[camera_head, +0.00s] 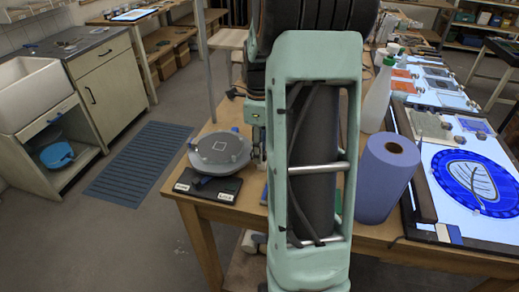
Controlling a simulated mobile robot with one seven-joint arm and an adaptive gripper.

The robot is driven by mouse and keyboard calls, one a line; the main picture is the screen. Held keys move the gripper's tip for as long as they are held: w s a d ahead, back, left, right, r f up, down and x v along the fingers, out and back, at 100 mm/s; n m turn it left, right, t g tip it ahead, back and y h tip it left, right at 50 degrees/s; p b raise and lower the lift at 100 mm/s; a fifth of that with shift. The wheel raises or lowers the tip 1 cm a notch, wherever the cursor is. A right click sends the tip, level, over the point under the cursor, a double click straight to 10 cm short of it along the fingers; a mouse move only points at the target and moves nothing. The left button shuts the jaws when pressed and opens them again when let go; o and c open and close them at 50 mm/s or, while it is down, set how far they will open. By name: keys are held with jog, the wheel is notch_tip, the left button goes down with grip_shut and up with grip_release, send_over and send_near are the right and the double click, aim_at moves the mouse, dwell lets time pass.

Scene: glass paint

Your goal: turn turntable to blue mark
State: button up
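The turntable (220,151) is a round grey disc with a small pale square outline at its centre. It sits on a dark flat base (208,187) with small pale labels, at the left front corner of the wooden table. A small blue piece (235,130) shows at the disc's far rim, and a dark blue piece (203,181) shows below its near rim. I cannot tell which is the blue mark. My gripper (257,136) seems to show in part just right of the disc. My arm hides most of it, so its fingers and any contact are unclear.
A blue paper roll (387,178) and a white spray bottle (378,97) stand right of my arm on the wooden table (420,250). A lit panel with a blue leaf glass piece (465,180) lies farther right. Open floor (150,235) lies left of the table.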

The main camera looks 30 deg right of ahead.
jog(key=shift+f, duration=0.25)
grip_shut()
